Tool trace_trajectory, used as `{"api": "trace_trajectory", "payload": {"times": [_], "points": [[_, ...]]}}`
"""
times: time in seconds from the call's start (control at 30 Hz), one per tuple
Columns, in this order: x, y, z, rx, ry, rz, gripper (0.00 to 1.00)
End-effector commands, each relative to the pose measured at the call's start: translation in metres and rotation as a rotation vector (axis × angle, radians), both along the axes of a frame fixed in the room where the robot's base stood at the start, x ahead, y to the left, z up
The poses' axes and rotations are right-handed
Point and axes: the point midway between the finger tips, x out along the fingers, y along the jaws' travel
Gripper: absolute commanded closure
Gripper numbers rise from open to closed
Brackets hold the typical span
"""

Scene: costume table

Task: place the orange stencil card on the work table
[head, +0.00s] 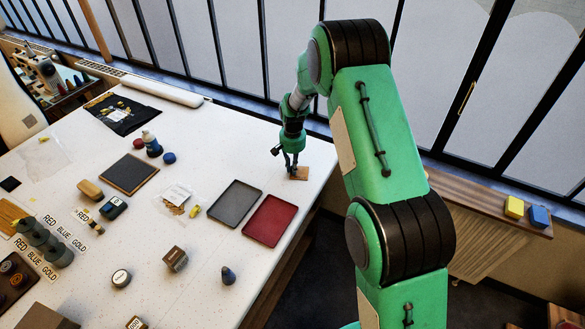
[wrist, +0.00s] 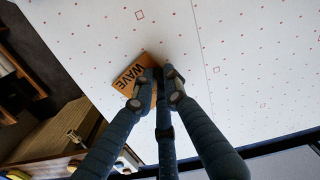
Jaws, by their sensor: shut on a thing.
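The orange stencil card (head: 301,174) is at the far right part of the white work table (head: 232,150), near the table's right edge. It also shows in the wrist view (wrist: 128,78), with the dark word WAVE on it. My gripper (head: 291,171) points down and is shut on the card; its dark fingers (wrist: 160,82) meet at the card's right side in the wrist view and hide part of it. The card is at or very near the tabletop; I cannot tell whether it touches.
A grey tray (head: 235,203) and a red tray (head: 270,220) lie nearer the front. A dark board (head: 129,173), bottles, pots and small packets fill the left. A side shelf (head: 480,208) holds yellow and blue blocks. The tabletop around the card is clear.

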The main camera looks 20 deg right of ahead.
Motion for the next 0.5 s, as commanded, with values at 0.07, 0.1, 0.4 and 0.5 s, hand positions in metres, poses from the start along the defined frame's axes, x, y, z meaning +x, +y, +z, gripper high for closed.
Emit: {"api": "trace_trajectory", "payload": {"times": [0.07, 0.1, 0.4, 0.5], "points": [[0.0000, 0.0000, 0.0003, 0.000, 0.000, 0.000, 1.00], [0.0000, 0.0000, 0.0004, 0.000, 0.000, 0.000, 1.00], [-0.0002, 0.0001, -0.0026, 0.000, 0.000, 0.000, 0.69], [-0.0003, 0.0000, -0.0027, 0.000, 0.001, 0.000, 0.69]]}}
